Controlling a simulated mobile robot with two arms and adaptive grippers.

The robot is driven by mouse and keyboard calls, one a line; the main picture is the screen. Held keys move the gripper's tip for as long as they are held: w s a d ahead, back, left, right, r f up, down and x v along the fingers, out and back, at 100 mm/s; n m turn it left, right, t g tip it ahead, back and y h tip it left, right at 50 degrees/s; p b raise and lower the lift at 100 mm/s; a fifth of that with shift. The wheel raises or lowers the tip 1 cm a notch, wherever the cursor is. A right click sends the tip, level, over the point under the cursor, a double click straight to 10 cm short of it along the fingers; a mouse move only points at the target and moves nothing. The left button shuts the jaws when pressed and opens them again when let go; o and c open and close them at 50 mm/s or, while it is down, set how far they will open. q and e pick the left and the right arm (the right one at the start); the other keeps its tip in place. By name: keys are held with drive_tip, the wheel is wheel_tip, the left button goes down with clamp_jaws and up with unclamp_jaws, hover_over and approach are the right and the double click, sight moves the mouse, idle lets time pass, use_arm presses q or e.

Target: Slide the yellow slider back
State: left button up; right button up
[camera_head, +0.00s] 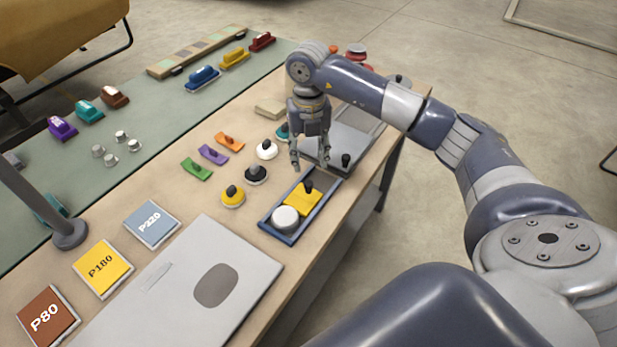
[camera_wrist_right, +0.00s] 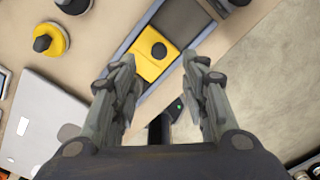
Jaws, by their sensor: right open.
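The yellow slider (camera_head: 300,204) is a flat yellow block with a black knob, inside a narrow blue-rimmed tray (camera_head: 268,228). A round white disc (camera_head: 285,217) is at the tray's near end, beside the slider. In the right wrist view the slider (camera_wrist_right: 147,65) shows beyond the fingers, with its knob clear of them. My right gripper (camera_head: 311,164) is open and empty, pointing down above the tray's far end. In its wrist view the two fingers (camera_wrist_right: 160,78) are spread apart, and the left one hides part of the tray. My left gripper is not in view.
A grey plate with a black knob (camera_head: 346,160) lies just beyond the tray. Round knobbed pads, yellow (camera_head: 233,197), black (camera_head: 256,174) and white (camera_head: 266,150), stand to the left. A large grey panel (camera_head: 190,290) lies in front. The table's right edge is close to the tray.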

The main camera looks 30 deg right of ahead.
sight(309, 183)
wheel_tip(309, 183, down, 9)
drive_tip(key=shift+r+p, duration=0.1)
drive_tip(key=shift+p, duration=0.85)
clamp_jaws()
drive_tip(key=w+d+b, duration=0.1)
drive_tip(key=d, duration=0.1)
drive_tip(key=w+d+b, duration=0.1)
drive_tip(key=d, duration=0.1)
drive_tip(key=w+d+b, duration=0.1)
drive_tip(key=d+b, duration=0.1)
drive_tip(key=shift+d, duration=0.65)
drive_tip(key=shift+a+r, duration=0.1)
drive_tip(key=shift+r, duration=0.1)
